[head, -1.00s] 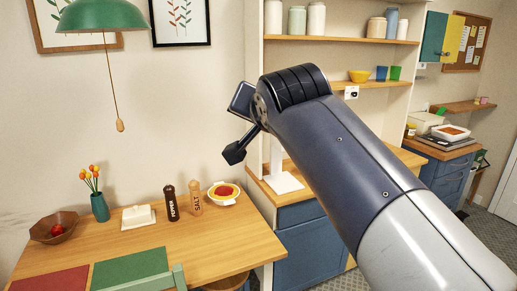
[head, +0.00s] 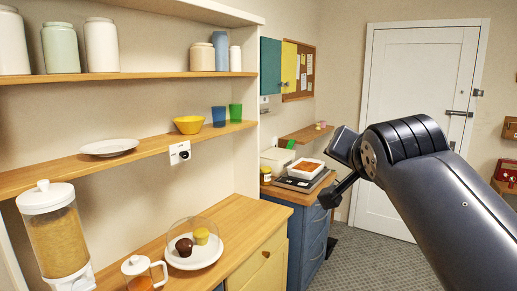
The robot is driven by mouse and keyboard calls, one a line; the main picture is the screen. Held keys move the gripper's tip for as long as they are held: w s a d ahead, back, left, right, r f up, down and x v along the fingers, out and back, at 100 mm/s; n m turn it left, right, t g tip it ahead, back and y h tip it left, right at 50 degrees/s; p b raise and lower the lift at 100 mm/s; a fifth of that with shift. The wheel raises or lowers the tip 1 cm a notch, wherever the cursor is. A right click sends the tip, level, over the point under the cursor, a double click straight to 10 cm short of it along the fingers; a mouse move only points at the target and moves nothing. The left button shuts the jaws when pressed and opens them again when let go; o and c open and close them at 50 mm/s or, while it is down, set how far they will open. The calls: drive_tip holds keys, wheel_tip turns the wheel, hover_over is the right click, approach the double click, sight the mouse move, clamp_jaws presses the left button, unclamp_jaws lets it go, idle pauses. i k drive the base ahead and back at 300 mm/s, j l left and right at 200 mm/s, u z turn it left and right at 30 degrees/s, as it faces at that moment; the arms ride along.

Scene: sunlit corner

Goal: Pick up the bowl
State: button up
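A yellow bowl (head: 189,124) stands upright on the middle wooden shelf, left of a blue cup and a green cup.
A white plate (head: 109,147) lies on the same shelf (head: 60,175). Below, the wooden counter (head: 235,243) holds a cereal dispenser (head: 55,230), a glass pot (head: 143,272) and a plate of cupcakes under a clear cover. Jars stand on the shelf above.

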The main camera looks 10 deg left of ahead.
sight(187, 125)
drive_tip(key=i+l+z, duration=0.1)
drive_tip(key=i, duration=1.5)
drive_tip(key=i+u, duration=0.25)
drive_tip(key=u, duration=0.15)
drive_tip(key=i+u, duration=0.2)
drive_tip(key=u, duration=0.15)
drive_tip(key=i+u, duration=0.25)
drive_tip(key=u, duration=0.15)
drive_tip(key=i+l+u, duration=0.15)
drive_tip(key=u, duration=0.2)
drive_tip(key=i+u, duration=0.35)
